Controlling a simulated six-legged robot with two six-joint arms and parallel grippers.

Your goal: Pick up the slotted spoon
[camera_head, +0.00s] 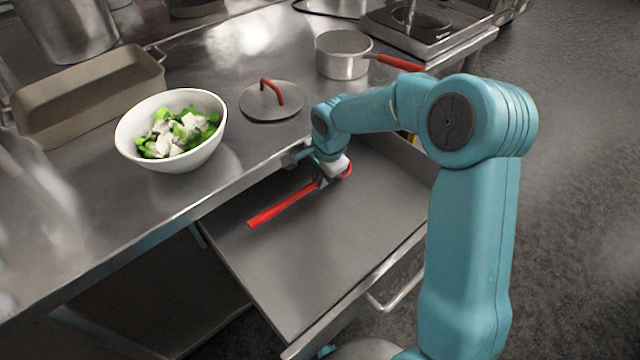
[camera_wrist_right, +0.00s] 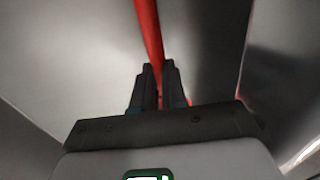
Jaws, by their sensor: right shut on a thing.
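The slotted spoon (camera_head: 283,206) is red, with a long straight handle pointing to the lower left over the open drawer (camera_head: 330,250). My right gripper (camera_head: 326,180) is shut on it near its upper right end, inside the drawer area. In the right wrist view the red handle (camera_wrist_right: 149,32) runs up from between the two dark fingers (camera_wrist_right: 160,82). The rest of the spoon is mostly hidden by the gripper; a bit of red shows beside it. I cannot tell whether the spoon touches the drawer floor. My left gripper is not in view.
A white bowl (camera_head: 127,131) of green and white food stands on the steel counter (camera_head: 70,235) above the drawer. A lid (camera_head: 262,107) with a red handle, a saucepan (camera_head: 342,62), a hot plate (camera_head: 425,40) and a rectangular pan (camera_head: 85,102) stand there too. The drawer is otherwise mostly clear.

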